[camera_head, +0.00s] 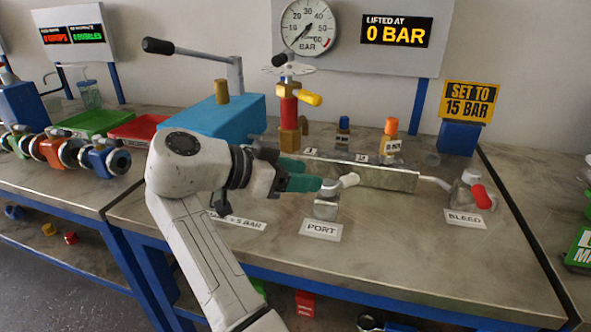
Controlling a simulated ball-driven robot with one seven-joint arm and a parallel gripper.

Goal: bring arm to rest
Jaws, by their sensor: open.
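My arm (205,245) is white and reaches up from the bottom of the head view, bending to the right over the workbench. My gripper (313,184) has green fingers and points right, level with the bench top. Its fingertips are close to the white hose end on the port block (326,207); I cannot tell whether they touch it. The gap between the fingers is hard to see, and nothing shows clearly held in them.
A blue pump (215,122) with a long lever stands behind my arm. A red and brass valve (289,115) rises behind my gripper. A bleed valve (470,193) with a red handle is at right. The bench front (400,240) is clear.

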